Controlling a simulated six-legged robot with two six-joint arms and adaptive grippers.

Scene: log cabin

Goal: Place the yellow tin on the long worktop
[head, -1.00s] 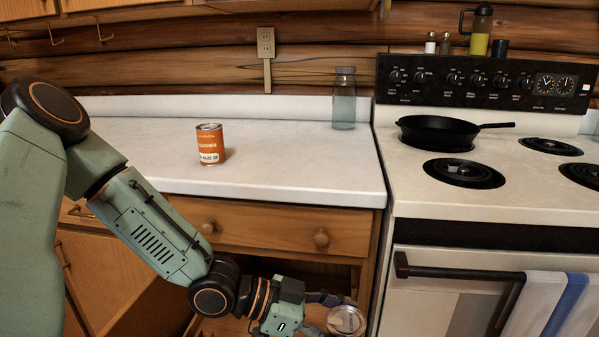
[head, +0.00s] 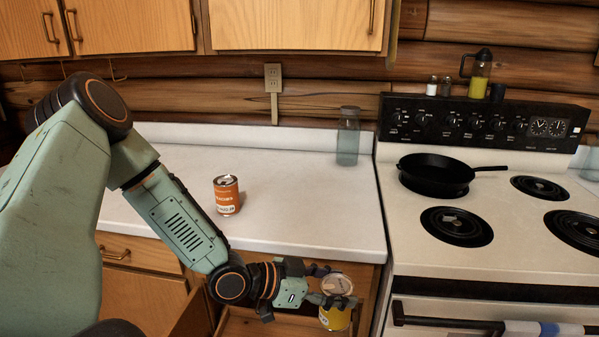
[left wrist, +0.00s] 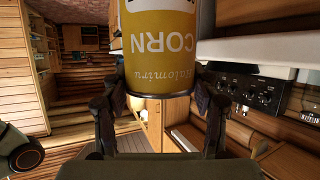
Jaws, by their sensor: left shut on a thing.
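The yellow tin (head: 336,316) is in my left gripper (head: 331,287), in front of the worktop's front edge and lower than its top. In the left wrist view the tin (left wrist: 158,50) fills the space between the fingers (left wrist: 160,112), its "CORN" label upside down. The fingers are shut on its sides. The long worktop (head: 300,200) has a pale top and lies behind and above the tin. My right gripper is in neither view.
An orange tin (head: 227,195) stands on the worktop near its middle. A glass jar (head: 348,137) stands at the back right. The stove (head: 480,240) with a black pan (head: 436,175) adjoins on the right. An open drawer (head: 270,322) is below. The worktop's front right is clear.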

